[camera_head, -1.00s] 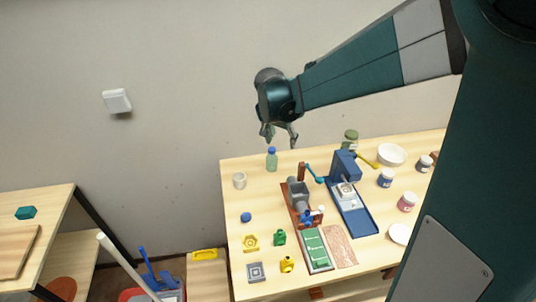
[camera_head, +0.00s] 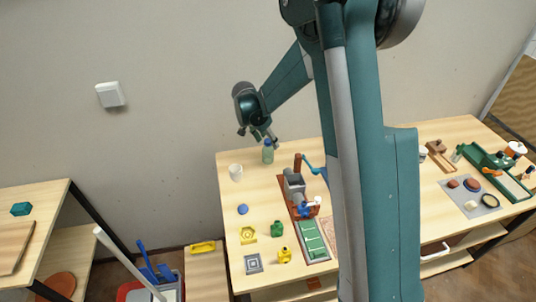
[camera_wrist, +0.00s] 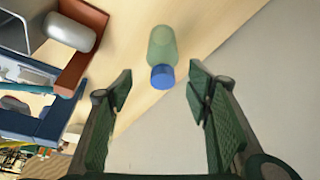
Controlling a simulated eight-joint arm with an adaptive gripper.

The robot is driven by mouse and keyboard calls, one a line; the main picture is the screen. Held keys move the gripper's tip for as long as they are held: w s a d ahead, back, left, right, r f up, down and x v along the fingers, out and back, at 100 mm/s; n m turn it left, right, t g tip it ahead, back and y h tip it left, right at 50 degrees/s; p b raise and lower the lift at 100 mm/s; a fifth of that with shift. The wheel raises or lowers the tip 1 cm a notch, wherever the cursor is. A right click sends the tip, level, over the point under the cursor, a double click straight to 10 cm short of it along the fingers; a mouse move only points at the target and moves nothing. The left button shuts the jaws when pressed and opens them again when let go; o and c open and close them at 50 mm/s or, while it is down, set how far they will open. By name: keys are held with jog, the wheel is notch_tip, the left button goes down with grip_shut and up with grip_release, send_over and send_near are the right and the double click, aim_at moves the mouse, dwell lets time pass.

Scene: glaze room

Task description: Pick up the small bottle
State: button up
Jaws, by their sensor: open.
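The small bottle (camera_head: 268,155) is pale green and see-through with a blue cap, and stands near the table's back left edge in the head view. In the wrist view the bottle (camera_wrist: 161,48) shows with its blue cap toward me, between and beyond the fingertips. My gripper (camera_head: 258,136) is close above the bottle in the head view. In the wrist view my gripper (camera_wrist: 158,90) has its two fingers spread wide with nothing between the pads. The cap looks near the fingertips but I cannot tell the exact gap.
A grey and brown device (camera_head: 294,186) with a blue handle stands in front to the right. The wall (camera_head: 180,90) is close behind. My arm hides the table's middle.

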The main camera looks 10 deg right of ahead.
aim_at(272, 149)
jog(key=shift+f, duration=0.25)
jog(key=shift+x, duration=1.2)
jog(key=shift+w+f, duration=0.1)
jog(key=shift+x, duration=2.5)
jog(key=shift+c, duration=0.3)
jog(key=c, duration=1)
